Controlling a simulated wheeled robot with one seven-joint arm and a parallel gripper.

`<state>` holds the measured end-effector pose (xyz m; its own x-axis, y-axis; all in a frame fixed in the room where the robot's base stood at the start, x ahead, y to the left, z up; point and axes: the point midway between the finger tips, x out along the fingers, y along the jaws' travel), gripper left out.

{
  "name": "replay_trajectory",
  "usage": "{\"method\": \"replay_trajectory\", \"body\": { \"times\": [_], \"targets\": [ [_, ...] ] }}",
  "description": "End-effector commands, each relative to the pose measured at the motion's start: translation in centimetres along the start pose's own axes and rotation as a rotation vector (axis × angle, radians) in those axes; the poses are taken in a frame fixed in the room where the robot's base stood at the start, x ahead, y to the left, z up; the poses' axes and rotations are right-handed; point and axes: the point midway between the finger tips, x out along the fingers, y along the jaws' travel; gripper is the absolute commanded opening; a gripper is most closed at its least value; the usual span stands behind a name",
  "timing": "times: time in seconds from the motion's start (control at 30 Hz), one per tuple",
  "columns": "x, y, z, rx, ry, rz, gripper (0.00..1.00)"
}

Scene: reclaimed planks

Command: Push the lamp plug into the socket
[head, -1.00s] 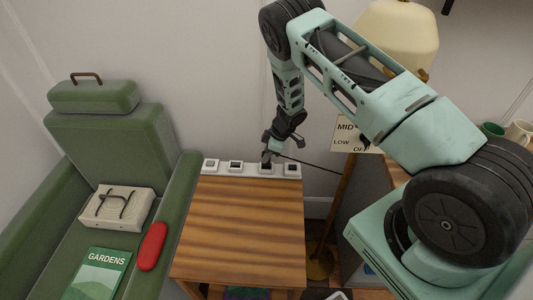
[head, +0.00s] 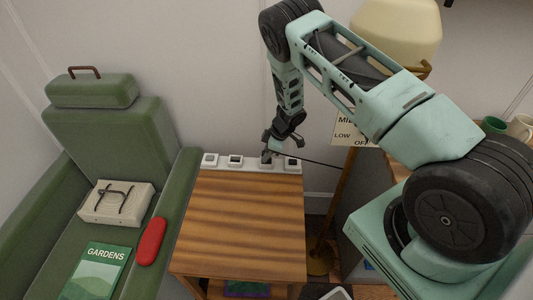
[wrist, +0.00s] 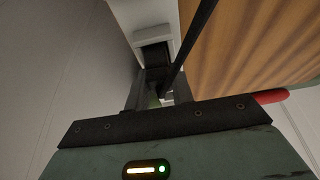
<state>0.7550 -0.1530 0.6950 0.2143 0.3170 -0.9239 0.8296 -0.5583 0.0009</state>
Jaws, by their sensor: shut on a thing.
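A white socket strip (head: 222,161) with several dark-faced sockets lies along the back edge of the wooden table. My gripper (head: 267,157) points down at the strip, over the third socket from the left. It is shut on the dark lamp plug, which the fingers mostly hide in the head view. In the wrist view the dark plug (wrist: 157,76) sits between the fingers, and the black cord (wrist: 194,42) runs up from it. In the head view the cord (head: 318,161) runs right toward the lamp (head: 395,30). I cannot tell whether the plug is seated.
A wall stands close behind the strip. The table top (head: 240,225) is bare. A sign (head: 350,128) and mugs stand at right.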

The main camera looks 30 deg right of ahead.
Motion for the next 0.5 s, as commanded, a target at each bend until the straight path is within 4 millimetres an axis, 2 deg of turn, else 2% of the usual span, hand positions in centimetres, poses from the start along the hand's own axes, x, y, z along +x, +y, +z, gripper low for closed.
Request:
{"method": "replay_trajectory", "body": {
  "times": [0.5],
  "targets": [
    [0.73,0.02,0.29,0.0,0.0,0.0,0.01]
  ]
}}
